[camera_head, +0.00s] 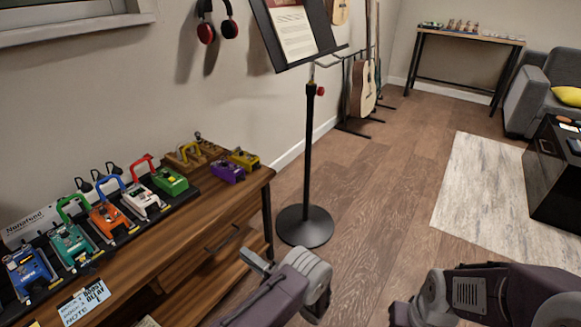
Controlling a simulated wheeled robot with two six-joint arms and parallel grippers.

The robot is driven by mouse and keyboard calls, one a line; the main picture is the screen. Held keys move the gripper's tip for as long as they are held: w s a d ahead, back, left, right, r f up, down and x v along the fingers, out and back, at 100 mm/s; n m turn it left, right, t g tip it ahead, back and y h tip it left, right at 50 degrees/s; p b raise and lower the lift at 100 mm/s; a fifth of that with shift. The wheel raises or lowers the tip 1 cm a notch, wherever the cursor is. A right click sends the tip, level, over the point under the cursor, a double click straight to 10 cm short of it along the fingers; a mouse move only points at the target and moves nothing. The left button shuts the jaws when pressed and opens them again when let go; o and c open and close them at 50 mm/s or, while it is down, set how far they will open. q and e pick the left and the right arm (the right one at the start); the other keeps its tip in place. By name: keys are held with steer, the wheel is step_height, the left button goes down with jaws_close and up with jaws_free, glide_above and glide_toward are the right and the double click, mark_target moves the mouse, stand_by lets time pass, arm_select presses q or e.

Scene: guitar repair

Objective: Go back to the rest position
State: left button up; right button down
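The wooden cabinet (185,255) at left bears several coloured pedals, including a green one (170,181) and a purple one (228,172). A music stand (308,150) rises just beyond my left gripper. A rug (500,200) and black table (555,180) lie right.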

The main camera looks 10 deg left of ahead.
arm_select(q)
steer(key=w+a+r+n+g+p, duration=0.15)
steer(key=a+r+n+g, duration=0.3)
steer(key=r, duration=0.65)
steer(key=s+a+r+n+g+h, duration=0.2)
steer(key=s+a+r+n+g, duration=0.3)
steer(key=s+r+n, duration=0.15)
steer(key=s+d+f+n+g+h+p, duration=0.1)
steer(key=s+d+n+g+h, duration=0.1)
steer(key=s+n+h, duration=0.75)
steer(key=s+d+f+n+t+h, duration=0.2)
steer(key=s+d+f+n+h, duration=0.35)
steer(key=d+n, duration=0.5)
steer(key=w+d+f+n+t+h, duration=0.1)
steer(key=w+d+n+t+h, duration=0.2)
steer(key=n, duration=0.7)
step_height(320, 180, up, 38)
steer(key=y+p, duration=0.1)
steer(key=p, duration=3.8)
steer(key=shift+d, duration=0.4)
steer(key=shift+w+f+b, duration=0.1)
steer(key=shift+f+b, duration=0.05)
steer(key=shift+b, duration=0.15)
jaws_close()
